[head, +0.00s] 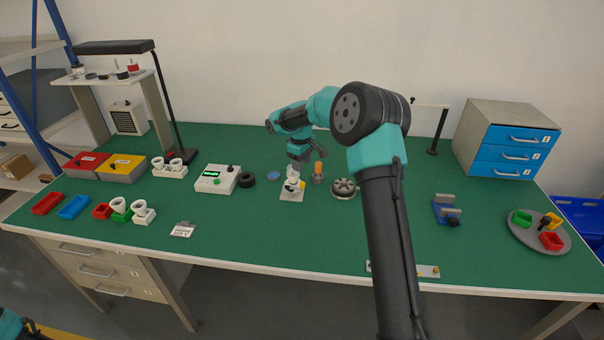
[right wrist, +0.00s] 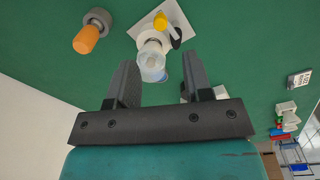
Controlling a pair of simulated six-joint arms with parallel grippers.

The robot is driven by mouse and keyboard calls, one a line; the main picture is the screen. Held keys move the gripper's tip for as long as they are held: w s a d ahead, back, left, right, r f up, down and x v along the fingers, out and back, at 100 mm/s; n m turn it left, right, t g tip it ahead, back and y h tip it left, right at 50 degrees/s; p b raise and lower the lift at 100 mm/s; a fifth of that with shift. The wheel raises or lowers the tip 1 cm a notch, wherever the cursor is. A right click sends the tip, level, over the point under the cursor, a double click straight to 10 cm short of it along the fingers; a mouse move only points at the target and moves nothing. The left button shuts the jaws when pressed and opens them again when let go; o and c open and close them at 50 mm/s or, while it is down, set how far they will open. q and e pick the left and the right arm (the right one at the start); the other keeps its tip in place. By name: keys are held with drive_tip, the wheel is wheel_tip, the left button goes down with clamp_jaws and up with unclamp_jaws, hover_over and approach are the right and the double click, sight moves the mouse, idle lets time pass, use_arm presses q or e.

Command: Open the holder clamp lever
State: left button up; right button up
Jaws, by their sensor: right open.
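The bulb holder stands on a white base plate (head: 291,196), left of centre on the green bench. The plate also shows in the right wrist view (right wrist: 178,14), with a yellow-ended part (right wrist: 160,20) that looks like the lever and a dark part (right wrist: 176,38) beside it. A clear, whitish bulb (right wrist: 152,66) appears on the holder's near end. My right gripper (head: 296,167) is just above the holder. Its fingers (right wrist: 160,62) are open, with the bulb between their tips in the picture; contact cannot be told. My left gripper is not in view.
An orange-handled tool (head: 318,168) in a grey cup stands close right of the holder. A grey and black round part (head: 343,188) is farther right. The bench front before the holder is clear.

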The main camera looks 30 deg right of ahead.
wheel_tip(320, 180, up, 8)
drive_tip(key=shift+a, duration=0.2)
drive_tip(key=shift+s, duration=0.1)
idle(0.3)
